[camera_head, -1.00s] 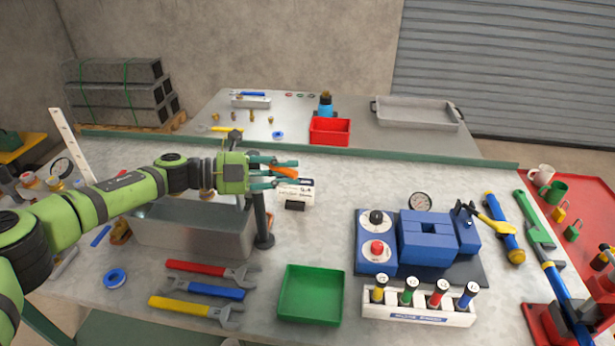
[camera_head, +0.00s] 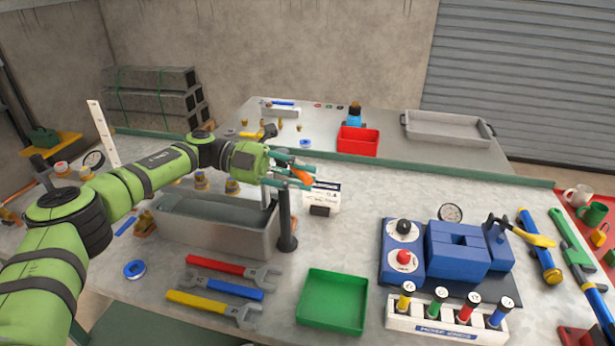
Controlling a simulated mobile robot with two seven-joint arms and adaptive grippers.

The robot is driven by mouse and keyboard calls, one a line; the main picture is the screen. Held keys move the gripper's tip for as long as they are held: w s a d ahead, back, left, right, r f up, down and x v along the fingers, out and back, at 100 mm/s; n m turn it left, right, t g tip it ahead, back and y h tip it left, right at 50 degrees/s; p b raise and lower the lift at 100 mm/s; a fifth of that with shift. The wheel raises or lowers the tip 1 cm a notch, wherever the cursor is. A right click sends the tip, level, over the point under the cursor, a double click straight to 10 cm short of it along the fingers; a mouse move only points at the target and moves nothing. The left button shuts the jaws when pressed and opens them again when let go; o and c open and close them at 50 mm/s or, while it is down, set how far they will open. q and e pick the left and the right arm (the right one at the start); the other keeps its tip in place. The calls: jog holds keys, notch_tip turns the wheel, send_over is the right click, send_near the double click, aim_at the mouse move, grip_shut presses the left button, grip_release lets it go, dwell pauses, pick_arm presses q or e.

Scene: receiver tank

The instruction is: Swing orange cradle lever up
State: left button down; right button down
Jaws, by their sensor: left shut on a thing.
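The orange lever (camera_head: 302,177) shows in the head view between the fingers of my left gripper (camera_head: 300,173), beside the top of a dark upright post (camera_head: 286,222). The gripper is shut on it, and the fingers hide part of it. The lever's visible end slants down to the right. The cradle itself is largely hidden behind my gripper and wrist. The grey open tank (camera_head: 247,242) stands just left of the post, below my wrist. My right gripper is not in view.
A white labelled box (camera_head: 328,196) stands close right of the post. A green tray (camera_head: 333,300) and several wrenches (camera_head: 222,267) lie in front. A blue fixture (camera_head: 455,250) and a rack of coloured-handled tools (camera_head: 445,318) are at right. A red bin (camera_head: 358,141) stands behind.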

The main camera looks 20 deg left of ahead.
pick_arm(q)
jog(key=shift+s+d+f, duration=0.1)
jog(key=shift+s, duration=0.05)
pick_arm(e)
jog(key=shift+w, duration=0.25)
pick_arm(q)
jog(key=c, duration=1)
grip_release()
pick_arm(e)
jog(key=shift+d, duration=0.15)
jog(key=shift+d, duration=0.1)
pick_arm(q)
jog(key=a+r, duration=0.1)
jog(key=a, duration=1.1)
jog(key=shift+s+r, duration=0.3)
jog(key=shift+r, duration=0.1)
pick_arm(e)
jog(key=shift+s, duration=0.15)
